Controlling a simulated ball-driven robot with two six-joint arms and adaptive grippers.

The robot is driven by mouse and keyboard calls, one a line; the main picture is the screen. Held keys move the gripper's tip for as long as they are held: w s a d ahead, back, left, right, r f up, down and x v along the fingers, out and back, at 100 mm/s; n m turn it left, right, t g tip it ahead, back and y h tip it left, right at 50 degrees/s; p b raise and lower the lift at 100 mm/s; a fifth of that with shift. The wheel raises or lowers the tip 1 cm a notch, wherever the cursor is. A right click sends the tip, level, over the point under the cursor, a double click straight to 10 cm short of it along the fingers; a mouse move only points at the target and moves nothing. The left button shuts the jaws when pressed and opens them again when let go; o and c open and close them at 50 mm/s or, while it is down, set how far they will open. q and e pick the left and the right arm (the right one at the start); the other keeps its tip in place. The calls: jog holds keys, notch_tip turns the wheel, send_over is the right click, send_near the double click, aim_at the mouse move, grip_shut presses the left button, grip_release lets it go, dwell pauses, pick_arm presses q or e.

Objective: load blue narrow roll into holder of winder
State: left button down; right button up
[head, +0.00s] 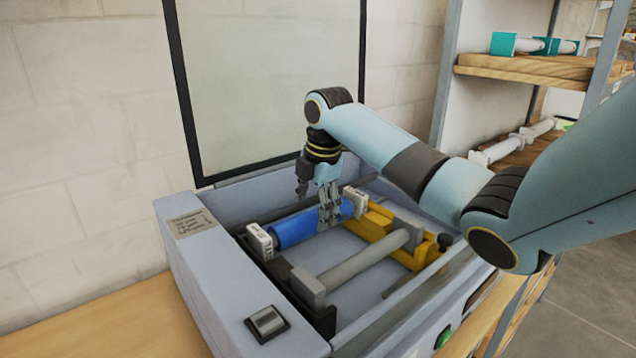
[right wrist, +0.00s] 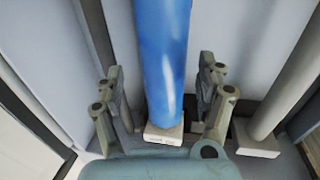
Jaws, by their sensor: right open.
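The blue narrow roll (head: 296,228) with white end blocks lies inside the grey winder (head: 212,268). I cannot tell whether both ends are fully seated. My right gripper (head: 329,212) points down over the roll. In the right wrist view its open fingers (right wrist: 163,110) stand on either side of the blue roll (right wrist: 165,60), apart from it. My left gripper is not in view.
A grey roller (head: 365,258) lies parallel to the blue roll inside the winder. A raised framed clear panel (head: 270,80) stands behind. A shelf (head: 535,66) with more rolls is at the right. The wooden table (head: 120,318) is bare at the front left.

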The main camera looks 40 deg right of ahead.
notch_tip(320, 180, up, 11)
jog(key=s+b, duration=0.2)
jog(key=shift+s+a+f, duration=0.15)
jog(key=shift+s, duration=0.05)
dwell(0.4)
